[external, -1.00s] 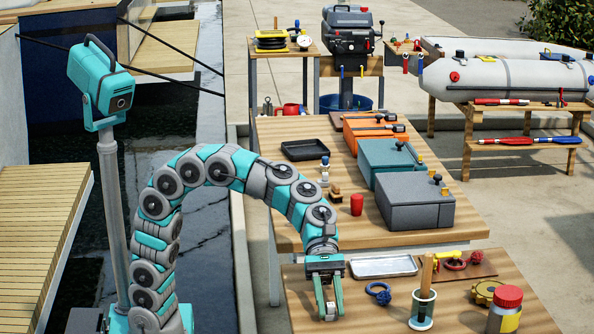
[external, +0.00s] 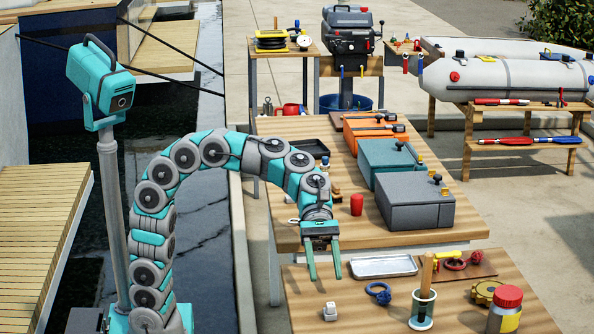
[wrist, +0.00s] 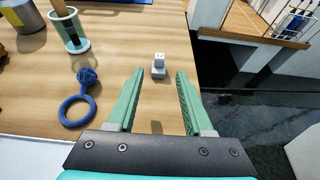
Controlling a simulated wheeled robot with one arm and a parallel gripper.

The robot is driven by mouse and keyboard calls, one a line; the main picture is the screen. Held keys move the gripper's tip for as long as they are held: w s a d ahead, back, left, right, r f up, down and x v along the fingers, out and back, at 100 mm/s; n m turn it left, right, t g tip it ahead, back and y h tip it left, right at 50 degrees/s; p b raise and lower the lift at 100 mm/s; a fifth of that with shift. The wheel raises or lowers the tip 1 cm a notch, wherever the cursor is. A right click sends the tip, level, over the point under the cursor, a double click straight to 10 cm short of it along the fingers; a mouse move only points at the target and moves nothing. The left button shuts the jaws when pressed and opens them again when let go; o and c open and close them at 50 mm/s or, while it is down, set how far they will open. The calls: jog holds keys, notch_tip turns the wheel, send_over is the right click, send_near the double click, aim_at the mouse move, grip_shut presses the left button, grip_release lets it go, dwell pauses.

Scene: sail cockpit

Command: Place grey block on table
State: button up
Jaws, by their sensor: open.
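The small light grey block (external: 330,311) stands on the near wooden table (external: 310,285), close to its left edge. It has a narrower top on a wider base. It also shows in the wrist view (wrist: 158,67), beyond the fingertips and roughly between their lines. My gripper (external: 325,277) is open and empty, above the table and clear of the block. In the wrist view its two green fingers (wrist: 159,74) are spread apart with nothing between them.
A blue ring with a knot (external: 378,293) lies right of the block. Beyond it stand a cup with a wooden-handled tool (external: 423,308) and a red-lidded jar (external: 506,308). A silver tray (external: 384,266) lies behind. Bare tabletop surrounds the block.

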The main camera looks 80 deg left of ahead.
jog(key=shift+v, duration=1.4)
